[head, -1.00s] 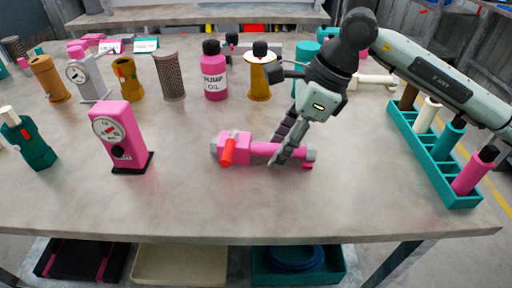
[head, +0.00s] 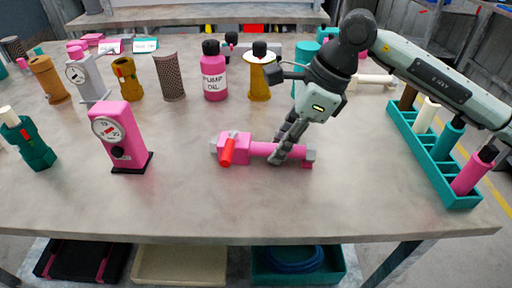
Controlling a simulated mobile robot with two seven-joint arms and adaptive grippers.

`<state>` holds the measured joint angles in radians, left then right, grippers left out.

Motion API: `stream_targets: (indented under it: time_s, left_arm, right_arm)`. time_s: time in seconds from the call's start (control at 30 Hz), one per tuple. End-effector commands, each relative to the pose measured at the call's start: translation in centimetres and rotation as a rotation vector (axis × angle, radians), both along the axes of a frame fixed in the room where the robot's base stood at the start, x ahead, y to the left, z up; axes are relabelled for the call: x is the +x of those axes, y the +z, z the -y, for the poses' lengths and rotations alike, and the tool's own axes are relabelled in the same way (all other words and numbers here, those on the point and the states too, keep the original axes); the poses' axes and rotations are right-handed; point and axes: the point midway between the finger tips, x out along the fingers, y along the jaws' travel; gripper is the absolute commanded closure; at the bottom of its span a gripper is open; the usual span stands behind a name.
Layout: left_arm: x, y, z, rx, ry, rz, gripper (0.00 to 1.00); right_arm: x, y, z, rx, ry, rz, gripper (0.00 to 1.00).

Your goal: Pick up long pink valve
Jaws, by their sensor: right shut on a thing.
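The long pink valve (head: 240,147) lies on the grey workbench near the middle of the head view. It has a pink body with grey ends, a red handle (head: 228,150) at its left part and a long pink pipe to the right. My right gripper (head: 279,155) comes down from the upper right and is shut around the pipe. The fingers hide a short part of the pipe. The valve looks to be resting on the bench or very close to it. My left gripper is not in view.
A pink gauge block (head: 121,140) stands left of the valve. A pump oil bottle (head: 214,75) and a gold cylinder (head: 260,78) stand behind it. A teal rack (head: 440,165) with several cylinders is at the right. The bench front (head: 250,215) is clear.

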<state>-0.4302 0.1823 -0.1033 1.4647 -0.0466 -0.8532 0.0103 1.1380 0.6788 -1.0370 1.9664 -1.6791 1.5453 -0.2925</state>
Motion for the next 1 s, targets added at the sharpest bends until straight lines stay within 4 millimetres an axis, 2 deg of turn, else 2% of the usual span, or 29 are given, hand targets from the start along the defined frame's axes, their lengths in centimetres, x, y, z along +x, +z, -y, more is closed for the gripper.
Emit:
stream_targets:
  time_s: [0.27,0.7,0.83,1.0]
  left_arm:
    - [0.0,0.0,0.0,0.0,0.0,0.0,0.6]
    - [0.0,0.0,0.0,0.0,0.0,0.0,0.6]
    - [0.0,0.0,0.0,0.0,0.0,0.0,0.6]
    - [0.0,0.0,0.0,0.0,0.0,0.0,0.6]
  right_arm:
    - [0.1,0.8,-0.1,0.003,0.0,0.003,1.0]
    - [0.1,8.8,-0.1,0.002,0.001,0.006,1.0]
    - [0.1,10.2,-0.1,0.004,-0.001,0.003,1.0]
    - [0.0,10.7,0.0,0.002,-0.001,0.002,1.0]
